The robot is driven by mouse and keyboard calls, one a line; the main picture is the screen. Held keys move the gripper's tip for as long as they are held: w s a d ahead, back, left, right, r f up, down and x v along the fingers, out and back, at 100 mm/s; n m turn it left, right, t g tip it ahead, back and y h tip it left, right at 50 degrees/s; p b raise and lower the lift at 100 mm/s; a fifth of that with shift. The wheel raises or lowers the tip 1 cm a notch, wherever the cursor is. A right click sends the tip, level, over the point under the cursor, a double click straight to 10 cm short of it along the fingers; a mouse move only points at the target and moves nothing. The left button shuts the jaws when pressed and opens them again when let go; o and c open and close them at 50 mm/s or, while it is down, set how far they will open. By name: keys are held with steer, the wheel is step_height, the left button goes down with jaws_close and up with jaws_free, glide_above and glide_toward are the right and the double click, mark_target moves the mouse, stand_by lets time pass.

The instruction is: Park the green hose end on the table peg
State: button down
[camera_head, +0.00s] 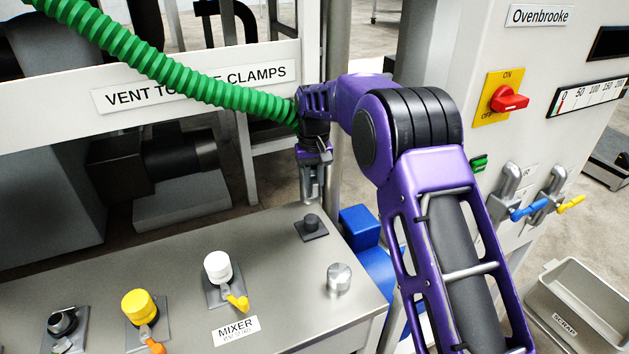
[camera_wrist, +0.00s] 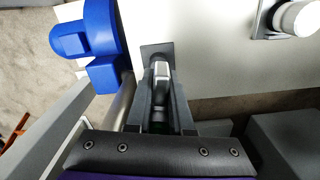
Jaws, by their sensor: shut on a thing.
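The green hose (camera_head: 190,80) runs from the upper left down to my wrist in the head view. My gripper (camera_head: 312,188) points down over the table's far right corner and is shut on the hose end. In the wrist view a pale grey metal piece, apparently the hose end (camera_wrist: 161,72), sits between the fingers (camera_wrist: 162,88). The plate (camera_wrist: 150,49) also shows beyond the hose end in the wrist view. A gap appears between fingertips and peg; exact alignment is hard to tell.
The grey table (camera_head: 180,260) carries a silver knob (camera_head: 339,278), a white-capped fitting (camera_head: 218,268), a yellow-capped fitting (camera_head: 139,307) and a dark fitting (camera_head: 62,322). A blue object (camera_head: 360,228) stands beyond the table's right edge. A sign board (camera_head: 40,115) crosses behind.

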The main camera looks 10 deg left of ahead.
step_height(320, 180, down, 6)
steer(key=b, duration=0.3)
steer(key=shift+f, duration=0.3)
stand_by(1.3)
steer(key=shift+f, duration=0.6)
steer(key=shift+f, duration=0.25)
steer(key=shift+f+b, duration=0.3)
steer(key=shift+f, duration=0.05)
steer(key=shift+f+b, duration=0.45)
steer(key=shift+f, duration=0.55)
stand_by(0.9)
